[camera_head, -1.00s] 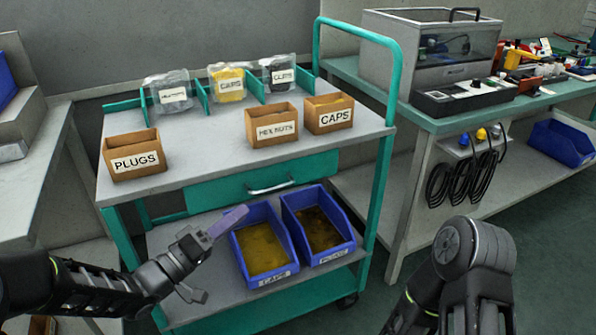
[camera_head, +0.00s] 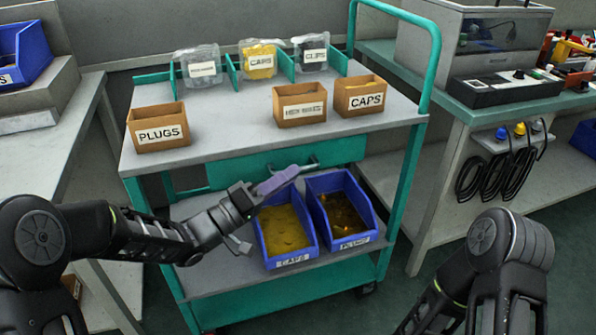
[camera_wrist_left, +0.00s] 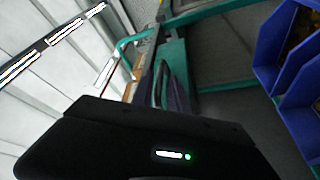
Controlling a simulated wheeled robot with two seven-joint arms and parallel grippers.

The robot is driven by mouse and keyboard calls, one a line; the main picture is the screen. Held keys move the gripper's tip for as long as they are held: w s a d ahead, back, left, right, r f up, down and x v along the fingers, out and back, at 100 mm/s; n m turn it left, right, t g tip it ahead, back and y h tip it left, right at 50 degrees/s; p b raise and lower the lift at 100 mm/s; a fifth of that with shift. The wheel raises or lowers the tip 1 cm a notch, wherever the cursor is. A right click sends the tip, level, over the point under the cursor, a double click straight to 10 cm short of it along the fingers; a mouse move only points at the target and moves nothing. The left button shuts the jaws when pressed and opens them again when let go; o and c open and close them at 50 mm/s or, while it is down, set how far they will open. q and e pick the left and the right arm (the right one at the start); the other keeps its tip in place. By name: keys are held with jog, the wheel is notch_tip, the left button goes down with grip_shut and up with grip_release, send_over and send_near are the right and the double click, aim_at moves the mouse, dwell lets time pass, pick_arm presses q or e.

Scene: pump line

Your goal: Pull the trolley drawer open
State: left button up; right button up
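The teal trolley drawer (camera_head: 335,152) sits under the trolley top and looks closed. Its metal handle (camera_head: 312,165) shows only at its right end; my left gripper hides the rest. My left gripper (camera_head: 290,176), with purple-grey fingers, reaches up from the left and overlaps the handle. In the left wrist view the curved handle (camera_wrist_left: 159,82) lies right beside the dark fingers; I cannot tell whether they are around it or touch it. The finger gap is not clear in either view. My right arm shows at bottom right, but its gripper is out of view.
Blue bins of caps (camera_head: 285,228) and plugs (camera_head: 340,212) stand on the lower shelf, close below my left gripper. Open cardboard boxes (camera_head: 158,135) stand on the trolley top (camera_head: 225,140). A bench (camera_head: 470,110) is at right, another surface at left.

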pick_arm(q)
jog(key=shift+x, duration=1.6)
jog(key=shift+c, duration=0.3)
grip_shut()
